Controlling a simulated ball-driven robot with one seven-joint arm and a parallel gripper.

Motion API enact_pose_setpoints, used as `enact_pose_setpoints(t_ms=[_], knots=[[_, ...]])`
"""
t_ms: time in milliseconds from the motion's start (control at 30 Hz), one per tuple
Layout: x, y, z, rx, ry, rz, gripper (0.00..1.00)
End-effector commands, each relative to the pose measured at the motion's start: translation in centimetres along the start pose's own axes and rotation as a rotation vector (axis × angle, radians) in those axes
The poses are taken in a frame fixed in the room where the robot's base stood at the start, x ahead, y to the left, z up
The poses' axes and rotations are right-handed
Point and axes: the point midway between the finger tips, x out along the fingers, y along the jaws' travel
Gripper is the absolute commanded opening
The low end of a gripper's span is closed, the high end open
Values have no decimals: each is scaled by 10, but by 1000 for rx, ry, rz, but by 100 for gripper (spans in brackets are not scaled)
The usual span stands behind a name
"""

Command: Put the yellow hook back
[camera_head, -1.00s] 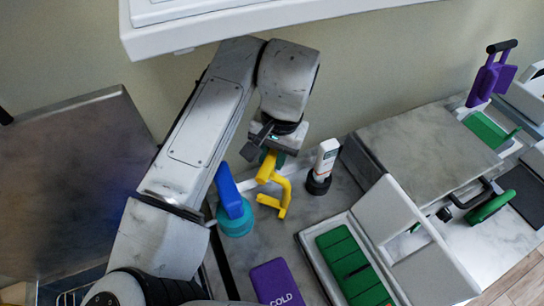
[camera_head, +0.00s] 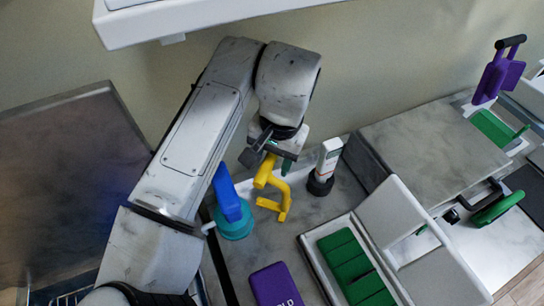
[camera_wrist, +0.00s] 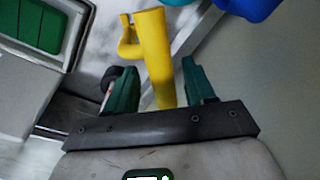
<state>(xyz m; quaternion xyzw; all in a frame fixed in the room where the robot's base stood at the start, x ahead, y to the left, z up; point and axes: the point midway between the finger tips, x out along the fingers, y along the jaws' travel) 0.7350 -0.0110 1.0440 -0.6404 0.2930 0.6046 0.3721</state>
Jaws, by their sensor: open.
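The yellow hook (camera_head: 272,190) stands on the grey marbled counter, below my gripper in the head view. In the wrist view the yellow hook (camera_wrist: 153,50) runs up between my two green fingers, with its curved arm to the left. My gripper (camera_head: 274,161) is open, with its fingers at the hook's upper end. In the wrist view my gripper (camera_wrist: 160,80) has a finger on each side of the hook, with visible gaps. The hook's top end is partly hidden by the gripper in the head view.
A blue-handled teal item (camera_head: 234,222) stands close left of the hook. A white bottle in a black holder (camera_head: 324,165) stands close right. A purple cold pack (camera_head: 274,285) lies in front, beside an open white box (camera_head: 312,262) with green packs. A white shelf (camera_head: 210,22) hangs above.

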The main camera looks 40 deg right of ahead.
Motion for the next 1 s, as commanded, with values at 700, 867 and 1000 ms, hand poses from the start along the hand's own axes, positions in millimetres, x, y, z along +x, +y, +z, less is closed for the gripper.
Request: enact_pose_setpoints(t_ms=[700, 867, 1000], knots=[[-75, 0, 0, 1, 0, -1, 54], [-78, 0, 0, 0, 0, 0, 54], [-78, 0, 0, 0, 0, 0, 54]])
